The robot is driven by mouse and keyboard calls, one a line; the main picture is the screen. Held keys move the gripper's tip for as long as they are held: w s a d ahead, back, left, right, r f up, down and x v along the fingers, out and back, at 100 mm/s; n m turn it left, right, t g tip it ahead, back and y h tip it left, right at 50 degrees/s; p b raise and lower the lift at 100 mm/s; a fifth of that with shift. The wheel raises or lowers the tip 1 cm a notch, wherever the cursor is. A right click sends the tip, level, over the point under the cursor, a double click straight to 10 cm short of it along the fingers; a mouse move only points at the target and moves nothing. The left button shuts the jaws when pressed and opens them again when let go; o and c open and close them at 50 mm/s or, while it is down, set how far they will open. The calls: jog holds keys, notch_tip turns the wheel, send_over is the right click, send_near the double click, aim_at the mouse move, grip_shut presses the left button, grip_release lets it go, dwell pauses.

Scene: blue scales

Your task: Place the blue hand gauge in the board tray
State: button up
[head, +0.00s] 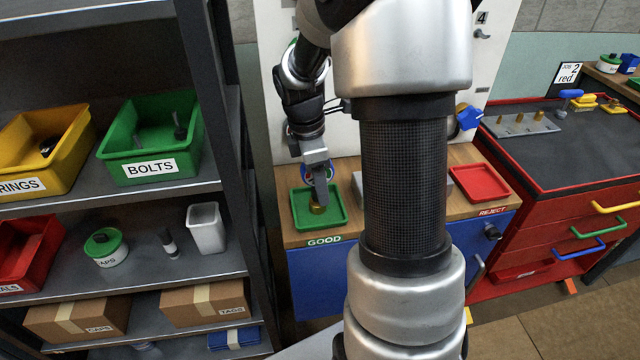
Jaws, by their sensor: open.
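My gripper (320,192) points down over the green GOOD tray (298,218) on the wooden bench, with open jaws. A brass piece (318,208) is in that tray, just under the fingertips; I cannot tell if they touch. No thing is plainly the blue hand gauge. A blue object (467,117) shows against the white panel, partly hidden by my arm. A blue-handled piece (570,95) lies on the red cabinet's dark top, beside a grey holder (535,128) with several brass pieces. I cannot tell which thing is the board tray.
A red REJECT tray (481,183) is on the bench's right side. A grey block between the trays is mostly hidden by my arm. A shelf rack at left holds a green BOLTS bin (152,138), a yellow bin (42,145) and boxes. The white panel (272,100) rises behind the bench.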

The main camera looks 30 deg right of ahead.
jog(key=r, duration=0.4)
jog(key=a+r+p, duration=0.1)
jog(key=r, duration=0.3)
jog(key=r+p, duration=0.1)
jog(key=r, duration=0.2)
jog(key=shift+w+a+r, duration=0.25)
jog(key=shift+a+r, duration=0.15)
